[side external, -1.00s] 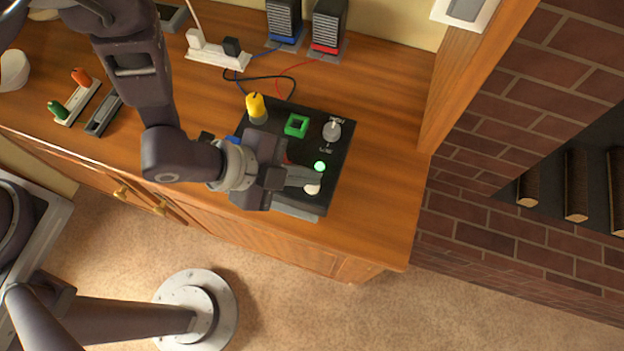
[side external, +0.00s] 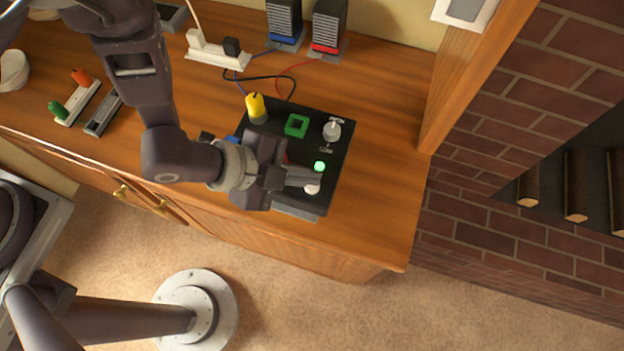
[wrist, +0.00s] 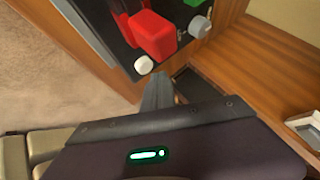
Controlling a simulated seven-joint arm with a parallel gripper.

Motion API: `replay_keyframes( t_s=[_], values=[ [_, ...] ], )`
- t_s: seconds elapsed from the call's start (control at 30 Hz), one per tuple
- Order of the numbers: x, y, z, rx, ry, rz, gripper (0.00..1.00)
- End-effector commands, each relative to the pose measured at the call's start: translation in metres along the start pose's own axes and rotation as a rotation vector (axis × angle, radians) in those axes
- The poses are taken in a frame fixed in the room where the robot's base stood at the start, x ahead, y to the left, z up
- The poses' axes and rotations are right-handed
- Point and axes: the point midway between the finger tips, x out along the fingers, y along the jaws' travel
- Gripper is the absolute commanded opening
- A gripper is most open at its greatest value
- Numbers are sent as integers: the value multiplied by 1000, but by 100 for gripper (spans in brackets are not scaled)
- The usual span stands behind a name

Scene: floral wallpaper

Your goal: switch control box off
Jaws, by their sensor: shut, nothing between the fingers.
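The control box (side external: 338,152) is a black panel on the wooden counter. It carries a yellow knob (side external: 256,107), a green square frame (side external: 296,125), a grey-white dial (side external: 331,131), a lit green light (side external: 319,166) and a white round button (side external: 312,188). My gripper (side external: 318,178) is shut and empty, its fingertips low over the box beside the green light and the white button. In the wrist view the white button (wrist: 144,65) and a red block-shaped part (wrist: 152,34) show ahead of the fingers. Whether the fingertips touch the button is unclear. My arm hides the box's left part.
A power strip (side external: 217,52) and two dark units with blue (side external: 285,22) and red (side external: 328,27) bases stand behind, wired with cables. A wooden post (side external: 470,75) and brick wall rise at right.

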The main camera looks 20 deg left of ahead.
Motion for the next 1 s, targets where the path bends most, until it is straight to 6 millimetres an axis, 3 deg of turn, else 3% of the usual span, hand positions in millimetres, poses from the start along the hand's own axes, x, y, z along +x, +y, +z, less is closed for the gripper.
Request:
replay_keyframes(
  t_s=[1.0],
  values=[
    [7,5,5,0,0,0,0]
  ],
)
